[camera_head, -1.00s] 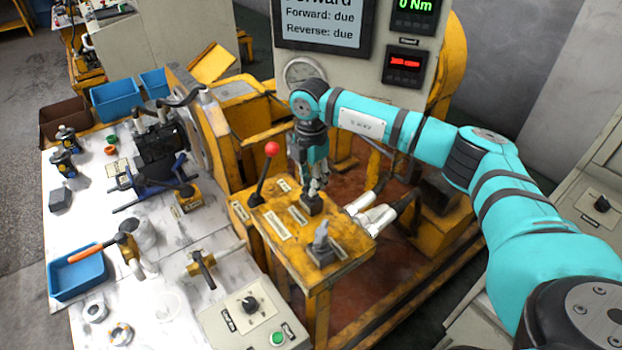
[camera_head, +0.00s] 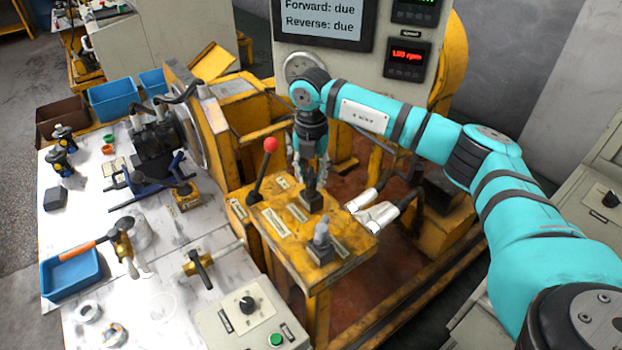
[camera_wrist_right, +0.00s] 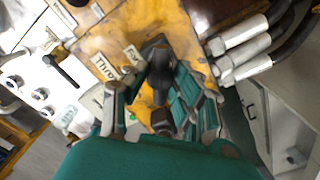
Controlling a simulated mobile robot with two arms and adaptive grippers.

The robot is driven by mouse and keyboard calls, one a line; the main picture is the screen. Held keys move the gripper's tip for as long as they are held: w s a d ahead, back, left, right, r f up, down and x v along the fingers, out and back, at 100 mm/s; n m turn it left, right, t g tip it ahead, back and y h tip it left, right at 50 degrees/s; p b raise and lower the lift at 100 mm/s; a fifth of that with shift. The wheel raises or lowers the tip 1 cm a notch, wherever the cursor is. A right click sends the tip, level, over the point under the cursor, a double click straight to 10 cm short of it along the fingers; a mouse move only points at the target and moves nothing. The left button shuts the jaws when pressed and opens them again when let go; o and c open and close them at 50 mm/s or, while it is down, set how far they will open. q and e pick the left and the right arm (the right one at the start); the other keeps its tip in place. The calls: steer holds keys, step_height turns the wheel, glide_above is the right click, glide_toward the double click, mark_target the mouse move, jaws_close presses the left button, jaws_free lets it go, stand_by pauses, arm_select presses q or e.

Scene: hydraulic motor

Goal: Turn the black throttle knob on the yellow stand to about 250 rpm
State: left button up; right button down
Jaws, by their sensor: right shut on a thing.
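The yellow stand (camera_head: 285,235) is in the middle of the head view. The black throttle knob (camera_head: 311,198) stands on its top, toward the back right. My right gripper (camera_head: 312,180) points down at the knob and is shut on it. In the right wrist view the dark knob (camera_wrist_right: 158,68) shows between and beyond the fingers (camera_wrist_right: 165,100), beside a partly hidden label that begins "Thro". The speed display (camera_head: 406,55) on the panel shows red digits with "rpm", seemingly 1.00 or 100. My left gripper is in no view.
A red-ball lever (camera_head: 270,145) stands left of the knob and a grey switch (camera_head: 321,235) stands in front of it. White hose fittings (camera_head: 376,213) lie close on the right. A control box (camera_head: 250,310) and a white bench with tools are at the left.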

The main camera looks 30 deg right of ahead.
mark_target(312, 176)
steer(key=n+b, duration=0.1)
steer(key=n, duration=0.4)
steer(key=shift+b, duration=0.4)
steer(key=shift+r+n, duration=0.1)
steer(key=shift+n, duration=0.3)
steer(key=c, duration=1)
jaws_free()
steer(key=shift+c, duration=0.2)
steer(key=shift+r, duration=0.2)
step_height(312, 176, up, 12)
steer(key=shift+f, duration=0.2)
